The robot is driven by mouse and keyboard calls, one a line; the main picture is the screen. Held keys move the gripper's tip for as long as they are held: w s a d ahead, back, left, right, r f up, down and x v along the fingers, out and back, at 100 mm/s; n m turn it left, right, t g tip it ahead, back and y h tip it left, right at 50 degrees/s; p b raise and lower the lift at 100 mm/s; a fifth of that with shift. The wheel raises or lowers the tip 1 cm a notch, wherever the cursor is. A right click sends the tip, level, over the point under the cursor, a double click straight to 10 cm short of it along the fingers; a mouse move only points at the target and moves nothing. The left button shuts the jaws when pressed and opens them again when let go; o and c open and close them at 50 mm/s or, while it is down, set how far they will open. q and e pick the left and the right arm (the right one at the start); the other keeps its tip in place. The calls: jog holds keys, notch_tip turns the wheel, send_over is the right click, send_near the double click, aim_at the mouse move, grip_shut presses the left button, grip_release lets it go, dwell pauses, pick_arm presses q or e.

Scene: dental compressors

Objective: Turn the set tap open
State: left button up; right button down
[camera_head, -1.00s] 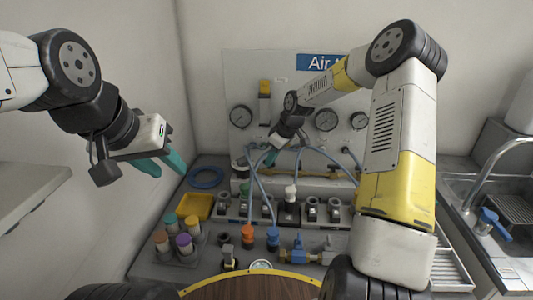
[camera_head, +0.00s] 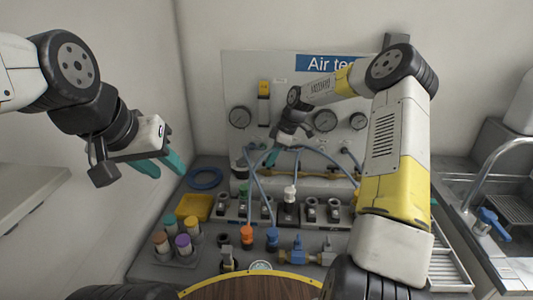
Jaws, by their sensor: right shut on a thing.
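My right gripper (camera_head: 272,158) reaches the foot of the Air test panel (camera_head: 250,70), teal fingertips pointing down among the blue hoses. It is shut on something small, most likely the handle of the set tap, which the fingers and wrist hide. A brass pipe (camera_head: 320,177) runs along the panel's lower edge beside it. My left gripper (camera_head: 164,163) hangs in the air at the left, away from the bench things, with its two teal fingers apart and nothing between them.
Pressure gauges (camera_head: 325,121) sit on the panel. A row of fittings (camera_head: 310,207), a blue valve (camera_head: 298,250) and orange and blue caps stand on the bench. A yellow tray (camera_head: 198,207) and a rack of coloured-capped jars (camera_head: 176,246) are at the left. A sink (camera_head: 480,190) is at the right.

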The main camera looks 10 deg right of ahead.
jog(key=c, duration=1.4)
grip_release()
jog(key=shift+c, duration=0.2)
jog(key=v, duration=0.7)
jog(key=shift+r, duration=0.4)
jog(key=shift+d, duration=0.15)
